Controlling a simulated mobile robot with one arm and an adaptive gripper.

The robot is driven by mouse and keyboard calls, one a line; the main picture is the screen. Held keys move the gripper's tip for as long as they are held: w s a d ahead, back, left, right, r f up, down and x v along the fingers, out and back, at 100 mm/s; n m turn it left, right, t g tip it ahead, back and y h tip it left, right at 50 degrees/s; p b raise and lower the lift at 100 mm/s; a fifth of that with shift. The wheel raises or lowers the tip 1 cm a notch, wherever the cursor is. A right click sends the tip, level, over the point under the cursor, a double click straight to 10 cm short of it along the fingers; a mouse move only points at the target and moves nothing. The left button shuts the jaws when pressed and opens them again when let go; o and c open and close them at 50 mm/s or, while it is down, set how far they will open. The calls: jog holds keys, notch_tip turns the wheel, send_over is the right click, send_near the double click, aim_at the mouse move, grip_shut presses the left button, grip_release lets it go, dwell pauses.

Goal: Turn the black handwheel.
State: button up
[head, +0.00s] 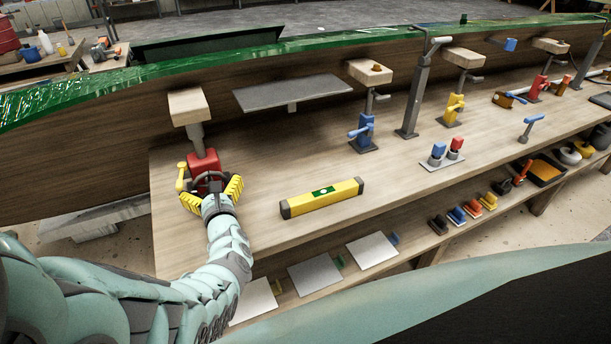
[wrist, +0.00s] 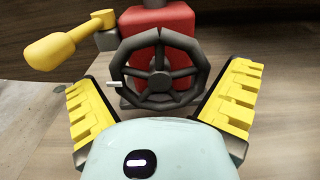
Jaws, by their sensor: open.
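The black handwheel (wrist: 190,73) is a spoked wheel with a small pale handle at its left, on the front of a red jack (wrist: 160,20). In the head view the red jack (head: 204,165) stands at the left end of the bench, and the wheel is mostly hidden by my gripper. My gripper (head: 212,190) is open, its yellow-padded fingers (wrist: 160,105) spread on either side of the wheel. No contact with the wheel is visible in the wrist view. A yellow lever (wrist: 50,50) sticks out left of the jack.
A yellow spirit level (head: 335,193) lies on the bench to the right of my gripper. A blue jack (head: 366,130) and a grey post (head: 411,100) stand farther right. A wooden pad (head: 188,103) sits above the red jack. The bench between jack and level is clear.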

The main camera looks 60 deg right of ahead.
jog(key=shift+w+d, duration=0.2)
jog(key=shift+w, duration=0.3)
jog(key=shift+c, duration=0.3)
jog(key=c, duration=0.7)
